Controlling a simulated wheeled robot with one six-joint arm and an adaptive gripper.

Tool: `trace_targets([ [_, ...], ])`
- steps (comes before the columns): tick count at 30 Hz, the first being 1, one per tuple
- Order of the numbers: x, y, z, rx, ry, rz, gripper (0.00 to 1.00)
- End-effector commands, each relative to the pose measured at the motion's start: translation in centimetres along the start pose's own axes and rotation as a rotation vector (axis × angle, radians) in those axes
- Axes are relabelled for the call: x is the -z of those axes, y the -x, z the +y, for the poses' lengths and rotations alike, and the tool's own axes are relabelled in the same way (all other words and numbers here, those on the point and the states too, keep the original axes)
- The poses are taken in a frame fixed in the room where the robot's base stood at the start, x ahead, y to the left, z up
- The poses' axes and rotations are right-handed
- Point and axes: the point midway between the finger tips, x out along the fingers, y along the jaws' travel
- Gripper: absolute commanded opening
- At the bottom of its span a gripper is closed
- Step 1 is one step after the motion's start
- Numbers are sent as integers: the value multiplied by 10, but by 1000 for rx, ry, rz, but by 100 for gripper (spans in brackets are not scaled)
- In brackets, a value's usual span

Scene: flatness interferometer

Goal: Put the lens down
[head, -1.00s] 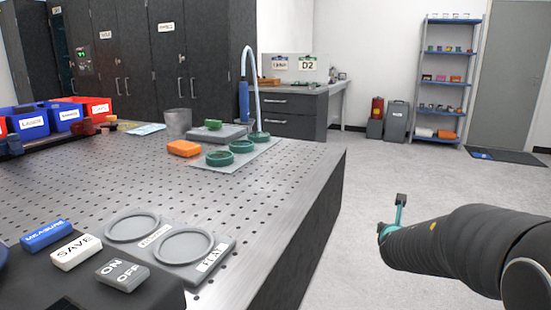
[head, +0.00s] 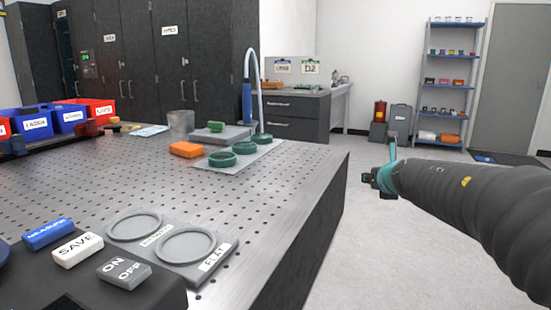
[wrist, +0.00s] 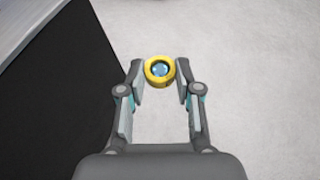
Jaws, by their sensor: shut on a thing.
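The lens (wrist: 160,70) is a small blue-clear disc in a yellow ring, seen in the wrist view. My gripper (wrist: 160,80) is shut on it, with a fingertip at each side of the ring. Below the lens in that view is only pale floor. In the head view my gripper (head: 380,178) is off the right edge of the optical table (head: 285,185), over the floor; the lens cannot be made out there. Two grey ring holders lie at the table's near edge, one labelled FLAT (head: 188,246). Green ring holders (head: 220,159) stand on a pale plate farther back.
The table's dark side wall (wrist: 45,90) is left of my gripper in the wrist view. An orange block (head: 186,149), a grey cup (head: 181,122) and labelled bins (head: 70,117) stand farther back. The perforated middle of the table is clear.

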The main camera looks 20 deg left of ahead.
Motion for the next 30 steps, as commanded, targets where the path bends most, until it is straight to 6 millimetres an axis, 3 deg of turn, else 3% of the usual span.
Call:
trace_targets([
  [10, -77, 50, 41, -178, 75, -5, 7],
  [18, -141, 110, 110, -395, 164, 1, 7],
  [24, -158, 134, 135, -475, 197, 4, 7],
  [30, -147, 127, 162, -490, 203, 7, 7],
])
